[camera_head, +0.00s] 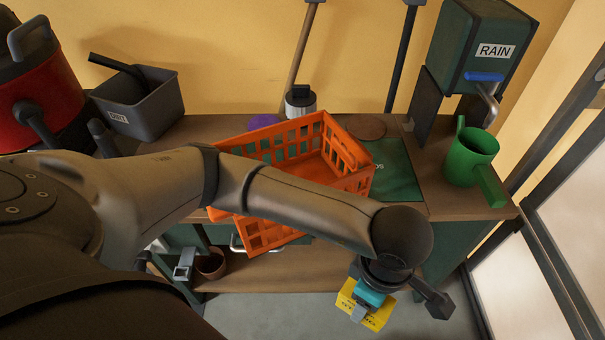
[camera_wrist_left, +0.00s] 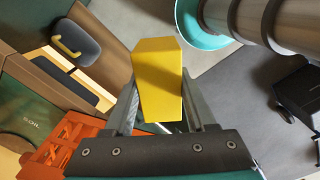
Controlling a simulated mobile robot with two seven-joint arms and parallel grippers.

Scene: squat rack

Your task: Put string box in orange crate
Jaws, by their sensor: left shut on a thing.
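The yellow string box (camera_head: 378,314) is held in my left gripper (camera_head: 362,303), low in front of the bench in the head view. My left wrist covers part of it. In the left wrist view the yellow box (camera_wrist_left: 157,85) sits between the two fingers of my left gripper (camera_wrist_left: 160,105), which are shut on it. The orange crate (camera_head: 357,181) stands on the bench, up and left of the box, with my left arm across its front. Part of the crate (camera_wrist_left: 68,140) shows at lower left in the wrist view. My right gripper is not seen.
The wooden bench (camera_head: 440,195) carries a green watering can (camera_head: 470,155) and a rain dispenser (camera_head: 483,50) at right. A grey bin (camera_head: 150,108) and a red machine (camera_head: 40,85) stand at left. A pot (camera_head: 210,265) sits on the shelf below. Floor is clear.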

